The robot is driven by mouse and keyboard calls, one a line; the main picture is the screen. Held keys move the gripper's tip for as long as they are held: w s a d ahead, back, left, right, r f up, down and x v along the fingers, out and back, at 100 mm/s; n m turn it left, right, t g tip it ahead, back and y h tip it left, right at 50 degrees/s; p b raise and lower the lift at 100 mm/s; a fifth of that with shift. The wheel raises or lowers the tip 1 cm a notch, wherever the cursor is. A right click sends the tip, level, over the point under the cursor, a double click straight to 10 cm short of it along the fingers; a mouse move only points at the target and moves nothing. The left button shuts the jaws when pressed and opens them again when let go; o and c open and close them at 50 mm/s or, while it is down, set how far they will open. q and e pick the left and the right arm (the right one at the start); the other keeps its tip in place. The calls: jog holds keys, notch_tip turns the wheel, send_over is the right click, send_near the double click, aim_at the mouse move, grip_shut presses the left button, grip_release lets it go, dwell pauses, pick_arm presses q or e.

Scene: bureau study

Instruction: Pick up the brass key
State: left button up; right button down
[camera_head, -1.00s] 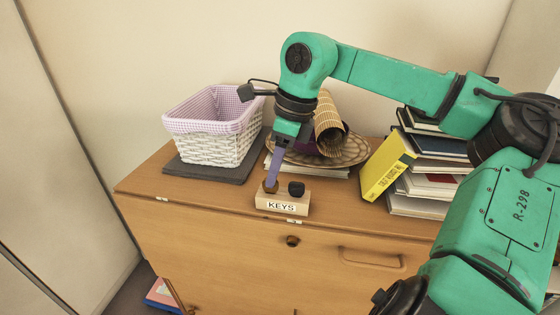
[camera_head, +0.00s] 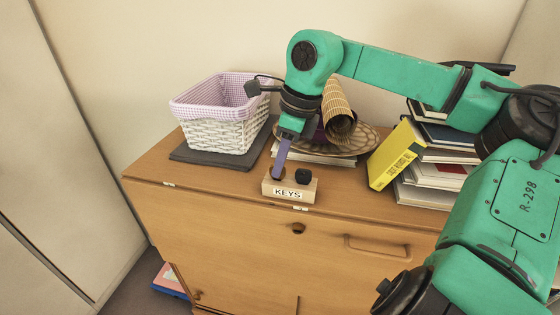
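A small wooden block (camera_head: 308,190) labelled KEYS stands near the front edge of the wooden bureau top (camera_head: 150,172). Two key heads stick up from it: a dark brass-brown one (camera_head: 278,175) at the left, probably the brass key, and a black one (camera_head: 303,176) at the right. My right gripper (camera_head: 279,170) points down with its purple-blue fingertips at the left key head and partly covers it. I see the fingers nearly edge-on, so whether they are closed on the key is hidden. My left gripper is not in view.
A white wicker basket (camera_head: 222,135) with checked lining stands on a dark mat (camera_head: 185,155) at the left. Behind the block are a woven plate (camera_head: 355,143) and a tilted bamboo roll (camera_head: 338,110). A yellow book (camera_head: 393,158) and stacked books (camera_head: 435,172) stand at the right.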

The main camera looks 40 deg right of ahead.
dwell(0.4)
jog(key=shift+w+a+p+v, duration=0.15)
jog(key=shift+w+p+v, duration=0.05)
jog(key=shift+p+v, duration=0.8)
jog(key=shift+w+a+p+v, duration=0.1)
jog(key=shift+w+p+v, duration=0.1)
jog(key=shift+p+v, duration=0.75)
jog(key=shift+w+a+p+v, duration=0.15)
jog(key=shift+p+v, duration=0.7)
jog(key=shift+v, duration=0.15)
jog(key=shift+r, duration=0.15)
